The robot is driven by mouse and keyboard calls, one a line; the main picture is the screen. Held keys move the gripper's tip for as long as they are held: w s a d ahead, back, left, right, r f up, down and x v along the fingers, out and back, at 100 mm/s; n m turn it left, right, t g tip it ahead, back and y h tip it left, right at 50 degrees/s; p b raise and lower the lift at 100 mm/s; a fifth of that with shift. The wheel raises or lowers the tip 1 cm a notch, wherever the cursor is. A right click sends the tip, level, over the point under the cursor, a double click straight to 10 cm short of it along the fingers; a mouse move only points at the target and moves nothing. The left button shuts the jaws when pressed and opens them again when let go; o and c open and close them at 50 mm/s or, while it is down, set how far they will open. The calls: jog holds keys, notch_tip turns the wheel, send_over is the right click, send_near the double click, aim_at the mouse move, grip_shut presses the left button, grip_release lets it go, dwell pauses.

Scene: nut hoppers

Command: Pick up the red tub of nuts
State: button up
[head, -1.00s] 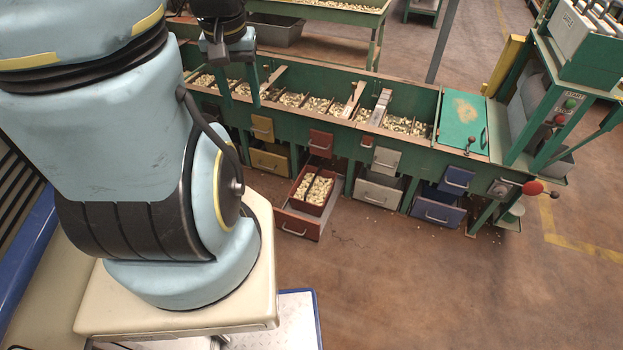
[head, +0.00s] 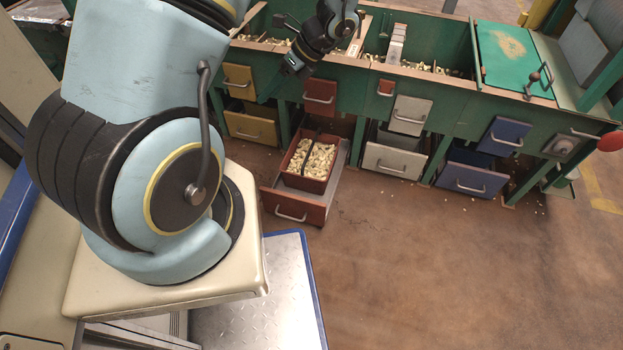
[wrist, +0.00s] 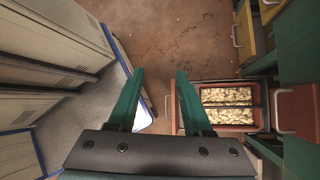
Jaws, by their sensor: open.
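The red tub (head: 303,183) is full of pale nuts, with a dark bar across its top. It sits upright in a pulled-out red-fronted drawer (head: 291,208) below the green hopper bench. In the wrist view the tub (wrist: 230,129) is at the right, beyond the right finger. My gripper (wrist: 160,72) has two green fingers spread apart with nothing between them. It is apart from the tub. In the head view my dark wrist hangs over the front of the bench, above and behind the tub, and the fingertips are hard to make out.
The green bench (head: 345,92) runs behind the tub, with nuts in its bins. A yellow drawer (head: 252,128) is left of the tub; white (head: 392,160) and blue (head: 468,181) drawers are to the right. The floor (head: 430,270) in front is clear, with a few stray nuts.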

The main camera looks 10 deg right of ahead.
jog(key=w+d+f+m+t+y+b, duration=0.15)
jog(key=d+f+m+b, duration=0.3)
jog(key=f, duration=0.45)
jog(key=w+d+f+m+t+b, duration=0.25)
jog(key=f+m+b, duration=0.2)
jog(key=f, duration=0.35)
jog(key=m+t+h+b, duration=0.2)
jog(key=m+t+b, duration=0.5)
jog(key=m, duration=0.4)
send_near(312, 146)
jog(key=shift+g, duration=0.3)
jog(key=b+x, duration=0.5)
jog(key=x, duration=0.5)
jog(key=shift+d+f+b, duration=0.1)
jog(key=shift+f+b, duration=0.05)
jog(key=shift+b, duration=0.25)
jog(key=shift+w, duration=0.2)
grip_shut()
